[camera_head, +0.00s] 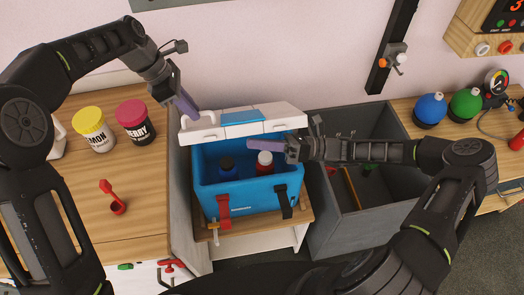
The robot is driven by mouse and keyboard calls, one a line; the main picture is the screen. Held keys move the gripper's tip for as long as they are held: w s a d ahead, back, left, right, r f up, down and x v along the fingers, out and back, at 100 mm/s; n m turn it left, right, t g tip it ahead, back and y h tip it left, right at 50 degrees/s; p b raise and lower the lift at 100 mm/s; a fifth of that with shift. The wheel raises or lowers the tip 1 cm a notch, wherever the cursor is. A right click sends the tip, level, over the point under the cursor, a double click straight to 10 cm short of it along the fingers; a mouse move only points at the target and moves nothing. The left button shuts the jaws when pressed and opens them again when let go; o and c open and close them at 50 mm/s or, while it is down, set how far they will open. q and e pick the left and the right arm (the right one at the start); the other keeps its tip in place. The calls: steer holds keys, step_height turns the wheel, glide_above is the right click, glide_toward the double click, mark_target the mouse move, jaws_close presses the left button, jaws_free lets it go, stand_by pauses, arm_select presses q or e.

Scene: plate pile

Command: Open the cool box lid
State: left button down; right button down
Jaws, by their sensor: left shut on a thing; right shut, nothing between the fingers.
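The blue cool box (243,196) stands on a wooden stand at the centre. Its white lid (283,117) with a blue panel is raised at the back, so the inside shows. A blue bottle (227,170) and a white bottle with a red cap (264,166) are inside. My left gripper (189,108) is shut on the lid at its left end, by a white loop; the exact contact is hard to see. My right gripper (256,146) is shut and empty, over the box opening just below the lid.
A yellow-lidded tub (93,131), a pink-lidded tub (135,122) and a red scoop (112,198) are on the left counter. An open grey bin (378,221) stands right of the box. Blue and green round flasks (431,109) are on the right counter.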

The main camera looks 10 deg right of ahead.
arm_select(q)
steer(key=shift+w+a+f, duration=0.15)
steer(key=shift+a+f, duration=0.05)
steer(key=shift+d+f, duration=0.1)
steer(key=shift+f, duration=0.05)
arm_select(e)
steer(key=shift+w+r+m, duration=0.5)
steer(key=shift+w+r, duration=0.15)
steer(key=shift+r, duration=0.05)
arm_select(q)
steer(key=c, duration=1.5)
jaws_free()
arm_select(e)
steer(key=shift+w, duration=0.1)
arm_select(q)
steer(key=shift+o, duration=0.2)
steer(key=shift+d+r, duration=0.15)
steer(key=shift+r, duration=0.05)
steer(key=shift+w+r, duration=0.1)
steer(key=shift+r, duration=0.2)
steer(key=v, duration=0.7)
arm_select(e)
steer(key=shift+f, duration=0.1)
